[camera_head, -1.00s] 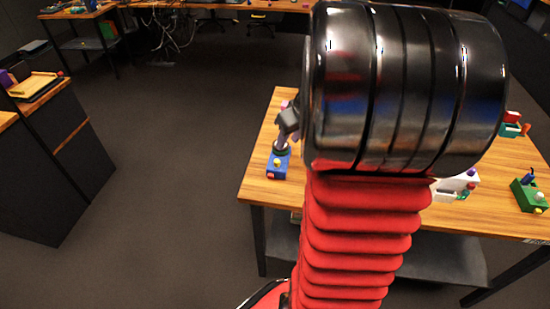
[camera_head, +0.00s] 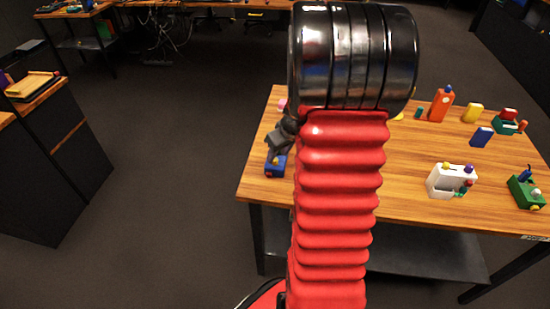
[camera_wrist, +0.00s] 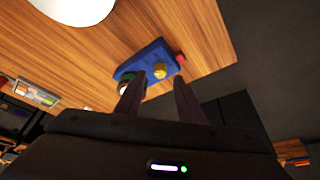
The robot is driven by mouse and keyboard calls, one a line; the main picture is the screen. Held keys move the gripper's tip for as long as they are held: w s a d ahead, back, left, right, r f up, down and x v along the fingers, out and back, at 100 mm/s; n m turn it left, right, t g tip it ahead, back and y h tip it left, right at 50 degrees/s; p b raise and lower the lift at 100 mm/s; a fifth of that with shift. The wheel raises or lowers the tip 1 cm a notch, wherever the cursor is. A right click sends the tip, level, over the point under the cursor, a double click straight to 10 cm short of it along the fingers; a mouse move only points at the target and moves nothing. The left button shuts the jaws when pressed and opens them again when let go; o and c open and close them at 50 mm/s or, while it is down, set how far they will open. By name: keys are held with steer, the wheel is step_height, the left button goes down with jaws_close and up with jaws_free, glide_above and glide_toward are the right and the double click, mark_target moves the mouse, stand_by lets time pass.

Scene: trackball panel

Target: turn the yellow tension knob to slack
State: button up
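A blue panel (camera_wrist: 150,62) lies on the wooden table, with a yellow knob (camera_wrist: 160,71), a red button (camera_wrist: 181,58) and a dark green and white round part (camera_wrist: 127,83) on it. In the head view the blue panel (camera_head: 276,168) is at the table's left front edge, partly hidden by my gripper (camera_head: 277,143). The yellow knob is hidden there. In the wrist view my gripper (camera_wrist: 159,79) is open, its two dark fingers apart. The knob appears between the fingertips; I cannot tell whether they touch it. I see no marking for slack.
A white panel (camera_head: 447,181) and a green panel (camera_head: 525,192) stand to the right on the table (camera_head: 400,208). An orange bottle-like object (camera_head: 441,105), a yellow block (camera_head: 473,113) and a blue block (camera_head: 482,137) are further back. My arm hides the table's middle left.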

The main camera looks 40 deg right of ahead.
mark_target(276, 160)
steer(key=shift+x, duration=1.55)
